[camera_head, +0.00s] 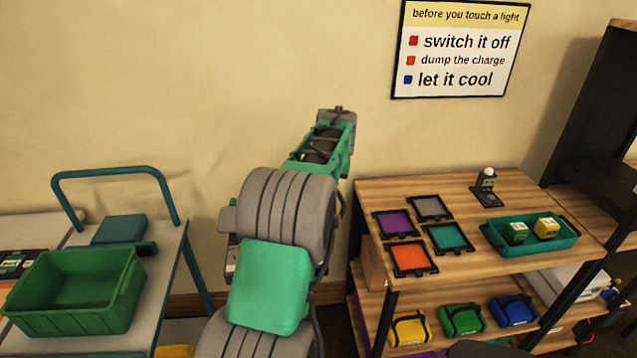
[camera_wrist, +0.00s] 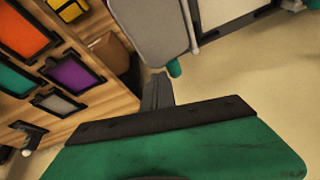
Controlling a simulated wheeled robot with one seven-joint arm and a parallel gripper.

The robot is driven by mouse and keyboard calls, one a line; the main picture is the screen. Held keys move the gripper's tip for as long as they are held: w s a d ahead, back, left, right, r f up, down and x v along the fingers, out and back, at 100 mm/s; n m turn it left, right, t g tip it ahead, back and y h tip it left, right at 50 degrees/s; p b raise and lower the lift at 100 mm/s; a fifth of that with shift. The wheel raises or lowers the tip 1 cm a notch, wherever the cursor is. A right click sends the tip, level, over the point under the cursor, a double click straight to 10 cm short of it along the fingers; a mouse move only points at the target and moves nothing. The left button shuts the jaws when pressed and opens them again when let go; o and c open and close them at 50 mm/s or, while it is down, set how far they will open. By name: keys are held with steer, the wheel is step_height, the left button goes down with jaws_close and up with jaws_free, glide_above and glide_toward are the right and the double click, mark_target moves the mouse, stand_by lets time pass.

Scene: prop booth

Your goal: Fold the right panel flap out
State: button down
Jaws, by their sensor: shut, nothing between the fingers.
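I cannot make out a panel flap for certain in either view. Four-cornered black frames lie flat on the wooden table: a purple one (camera_head: 396,223), a grey one (camera_head: 430,208), a teal one (camera_head: 448,238) and an orange one (camera_head: 410,258). The purple frame (camera_wrist: 72,73) and the orange frame (camera_wrist: 22,34) also show at the left of the wrist view. My gripper (camera_wrist: 158,83) is shut and empty, its dark fingers in front of its green body, apart from the frames. In the head view my arm reaches toward the wall, and the fingers are not clear.
The wooden table (camera_head: 374,193) also bears a teal tray (camera_head: 500,243) with two blocks and a small black stand (camera_head: 487,187). Coloured cases fill its lower shelf. A cart with a green bin (camera_head: 75,290) stands left. A sign (camera_head: 461,47) hangs on the wall.

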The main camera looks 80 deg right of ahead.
steer(key=shift+s+d+f, duration=0.1)
steer(key=shift+s+f, duration=0.05)
steer(key=shift+f, duration=0.15)
stand_by(0.5)
